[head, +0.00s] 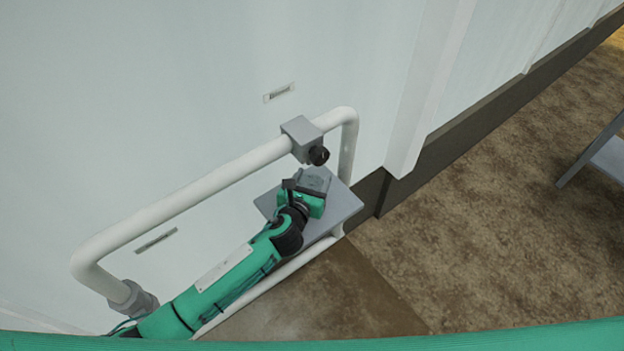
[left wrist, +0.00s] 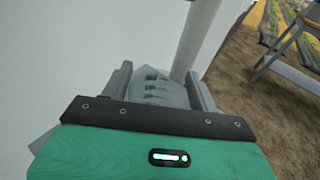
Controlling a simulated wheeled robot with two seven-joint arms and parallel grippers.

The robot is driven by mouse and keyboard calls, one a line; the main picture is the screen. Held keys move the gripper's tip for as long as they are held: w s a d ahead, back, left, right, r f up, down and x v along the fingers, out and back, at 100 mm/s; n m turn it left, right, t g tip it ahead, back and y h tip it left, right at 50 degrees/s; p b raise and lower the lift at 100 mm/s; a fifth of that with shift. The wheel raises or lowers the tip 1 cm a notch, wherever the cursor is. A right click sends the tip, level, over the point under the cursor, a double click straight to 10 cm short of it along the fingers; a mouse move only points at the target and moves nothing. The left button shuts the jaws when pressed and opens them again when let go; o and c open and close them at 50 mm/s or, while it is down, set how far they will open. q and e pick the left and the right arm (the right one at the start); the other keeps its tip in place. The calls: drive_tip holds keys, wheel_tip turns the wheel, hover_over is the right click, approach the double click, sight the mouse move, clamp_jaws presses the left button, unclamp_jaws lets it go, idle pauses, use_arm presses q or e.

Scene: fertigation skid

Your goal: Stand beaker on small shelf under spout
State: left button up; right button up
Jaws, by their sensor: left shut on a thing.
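The beaker (head: 315,179) is a clear greyish vessel at the end of my left arm in the head view. My left gripper (head: 312,186) is shut on it. In the left wrist view the beaker (left wrist: 155,88) shows dark marks on its side and sits between the two grey fingers of the gripper (left wrist: 160,88). The small grey shelf (head: 343,205) lies below the gripper and beaker, partly hidden by them. I cannot tell whether the beaker's base touches it. The dark spout (head: 318,155) hangs from a grey block just above the beaker in the picture. My right gripper is not in view.
A white pipe (head: 190,188) runs along the pale wall (head: 180,70) and bends down behind the shelf. A grey block (head: 301,136) is clamped on it. Brown ground (head: 480,210) to the right is open, with a grey table (head: 610,158) at the far right.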

use_arm(q)
drive_tip(key=o, duration=1)
drive_tip(key=shift+f, duration=0.1)
drive_tip(key=shift+o, duration=0.2)
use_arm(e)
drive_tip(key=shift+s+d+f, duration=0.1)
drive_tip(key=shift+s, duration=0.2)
use_arm(q)
drive_tip(key=v, duration=1.2)
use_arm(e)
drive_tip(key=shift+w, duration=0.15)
